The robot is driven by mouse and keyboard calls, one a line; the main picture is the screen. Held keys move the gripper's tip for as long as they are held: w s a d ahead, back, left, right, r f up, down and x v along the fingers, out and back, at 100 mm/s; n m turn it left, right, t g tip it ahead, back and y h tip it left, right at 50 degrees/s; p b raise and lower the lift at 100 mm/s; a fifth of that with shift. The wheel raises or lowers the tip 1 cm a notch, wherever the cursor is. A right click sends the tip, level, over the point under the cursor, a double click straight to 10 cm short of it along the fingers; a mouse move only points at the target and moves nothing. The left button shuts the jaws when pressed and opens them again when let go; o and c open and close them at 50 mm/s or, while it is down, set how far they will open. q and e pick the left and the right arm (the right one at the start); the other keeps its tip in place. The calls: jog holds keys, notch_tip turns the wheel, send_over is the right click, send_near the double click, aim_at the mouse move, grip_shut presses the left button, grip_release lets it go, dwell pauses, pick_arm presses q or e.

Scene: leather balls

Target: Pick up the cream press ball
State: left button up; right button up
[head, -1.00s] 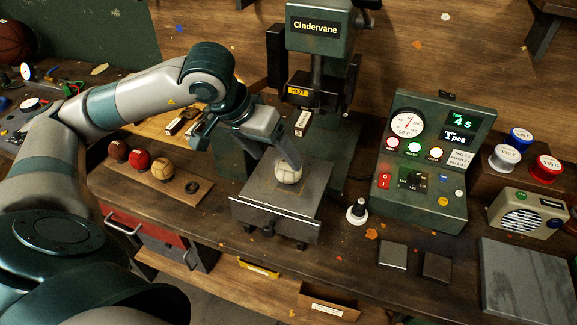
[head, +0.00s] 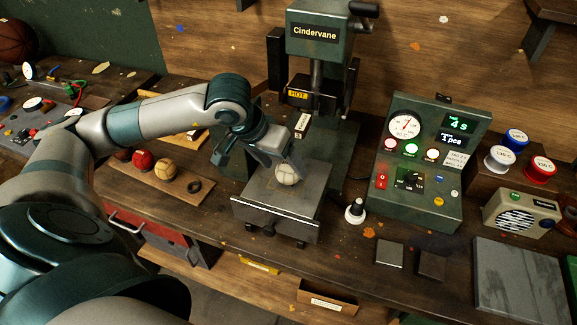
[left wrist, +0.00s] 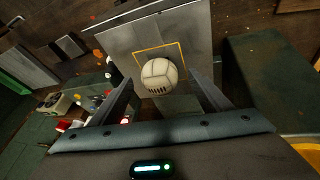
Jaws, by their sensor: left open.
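The cream press ball (head: 287,174) rests on the grey press plate (head: 262,203), below the press head marked Cindervane. In the left wrist view the cream ball (left wrist: 159,75) sits inside a yellow outline on the plate (left wrist: 118,38). My left gripper (head: 288,168) is open over the plate, right at the ball. In the left wrist view my two left fingers (left wrist: 162,84) stand apart, one on each side of the ball's near part. I cannot tell whether either finger touches it. My right gripper does not show.
The press head (head: 312,95) with a HOT label hangs above and behind the plate. A wooden strip at left holds a red ball (head: 143,160) and a tan ball (head: 165,169). A control box (head: 428,160) stands to the right, with a small black-knobbed thing (head: 355,211) before it.

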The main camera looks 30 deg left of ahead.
pick_arm(q)
jog(key=shift+x, duration=0.95)
jog(key=c, duration=1.2)
